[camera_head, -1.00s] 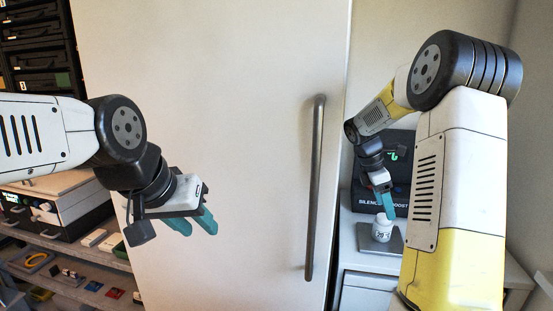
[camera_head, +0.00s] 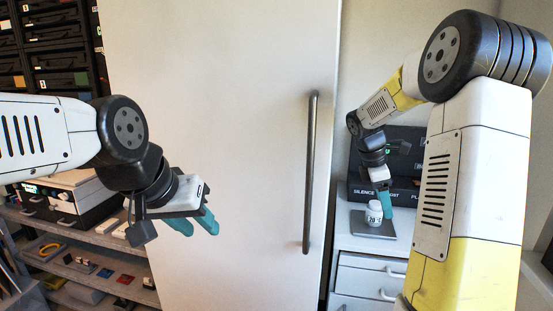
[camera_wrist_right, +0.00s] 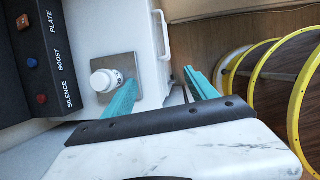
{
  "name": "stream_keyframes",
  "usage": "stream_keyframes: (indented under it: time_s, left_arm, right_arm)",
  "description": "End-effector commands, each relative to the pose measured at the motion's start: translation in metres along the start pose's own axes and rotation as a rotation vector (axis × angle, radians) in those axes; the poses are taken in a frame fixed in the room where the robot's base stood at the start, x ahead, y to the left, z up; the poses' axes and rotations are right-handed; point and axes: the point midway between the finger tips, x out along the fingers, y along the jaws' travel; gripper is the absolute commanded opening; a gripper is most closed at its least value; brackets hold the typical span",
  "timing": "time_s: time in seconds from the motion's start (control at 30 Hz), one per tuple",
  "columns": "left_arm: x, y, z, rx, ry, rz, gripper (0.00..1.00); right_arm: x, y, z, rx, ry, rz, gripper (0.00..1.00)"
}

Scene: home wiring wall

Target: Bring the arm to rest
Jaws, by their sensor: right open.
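My right gripper (camera_head: 386,204) hangs over the counter at the right of the head view, its teal fingers pointing down beside a small white bottle (camera_head: 374,213). In the right wrist view the fingers of this gripper (camera_wrist_right: 160,76) are spread with nothing between them. The bottle (camera_wrist_right: 104,80) stands there on a square metal plate (camera_wrist_right: 122,68), left of the left finger. In the head view it is upright on the plate (camera_head: 372,230). My left gripper (camera_head: 195,224) is in front of the large pale door, its two teal fingers apart and empty.
The pale door (camera_head: 220,120) with a long vertical handle (camera_head: 311,170) fills the middle. A dark panel lettered SILENCE, BOOST, PLATE (camera_wrist_right: 40,55) stands behind the bottle. Drawers (camera_head: 365,278) lie below the counter. Yellow hoops (camera_wrist_right: 233,68) are at the right wrist view's right. Shelves (camera_head: 90,265) stand left.

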Motion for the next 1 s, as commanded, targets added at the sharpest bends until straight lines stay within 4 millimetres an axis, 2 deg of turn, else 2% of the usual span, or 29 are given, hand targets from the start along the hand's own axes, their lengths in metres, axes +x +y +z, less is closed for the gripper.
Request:
stream_keyframes:
  time_s: [0.17, 0.37, 0.47, 0.6, 0.7, 0.9, 1.0]
  left_arm:
    - [0.0, 0.0, 0.0, 0.0, 0.0, 0.0, 0.36]
    - [0.0, 0.0, 0.0, 0.0, 0.0, 0.0, 0.36]
    - [0.0, 0.0, 0.0, 0.0, 0.0, 0.0, 0.36]
    - [0.0, 0.0, 0.0, 0.0, 0.0, 0.0, 0.36]
    - [0.0, 0.0, 0.0, 0.0, 0.0, 0.0, 0.36]
    - [0.0, 0.0, 0.0, 0.0, 0.0, 0.0, 0.36]
    - [0.0, 0.0, 0.0, 0.0, 0.0, 0.0, 0.36]
  right_arm:
    - [-0.024, -0.019, -0.004, 0.113, 0.046, 0.031, 0.67]
    - [-0.058, -0.052, -0.013, 0.303, 0.131, 0.07, 0.67]
    - [-0.079, -0.077, -0.019, 0.439, 0.199, 0.09, 0.67]
    - [-0.11, -0.127, -0.033, 0.695, 0.344, 0.104, 0.67]
    - [-0.127, -0.164, -0.044, 0.888, 0.466, 0.091, 0.67]
    - [-0.143, -0.225, -0.065, 1.206, 0.688, 0.013, 0.67]
    - [-0.145, -0.242, -0.072, 1.304, 0.759, -0.03, 0.67]
